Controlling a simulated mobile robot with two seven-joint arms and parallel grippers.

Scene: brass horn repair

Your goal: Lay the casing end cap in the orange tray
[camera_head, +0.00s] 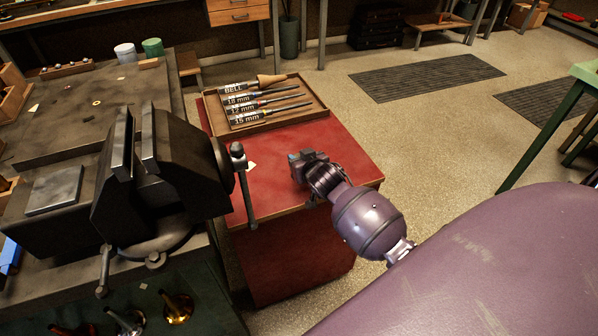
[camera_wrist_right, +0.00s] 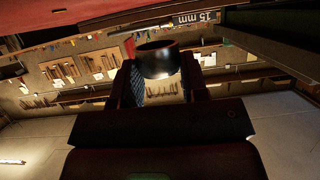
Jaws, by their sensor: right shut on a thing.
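My right gripper (camera_head: 297,162) is over the red cabinet top, near its right part. In the right wrist view, the right gripper (camera_wrist_right: 160,75) is shut on a short, dark, round piece with a shiny lower face, which looks like the casing end cap (camera_wrist_right: 158,58). In the head view the fingers and the held piece are too small to tell apart clearly. I cannot pick out an orange tray in either view. My left gripper is not in view.
A brown tray (camera_head: 322,112) with labelled tools lies at the back of the red cabinet (camera_head: 280,195). A large dark vise (camera_head: 175,160) on the workbench (camera_head: 75,115) stands left of my right gripper, its handle reaching over the cabinet edge. Open floor lies to the right.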

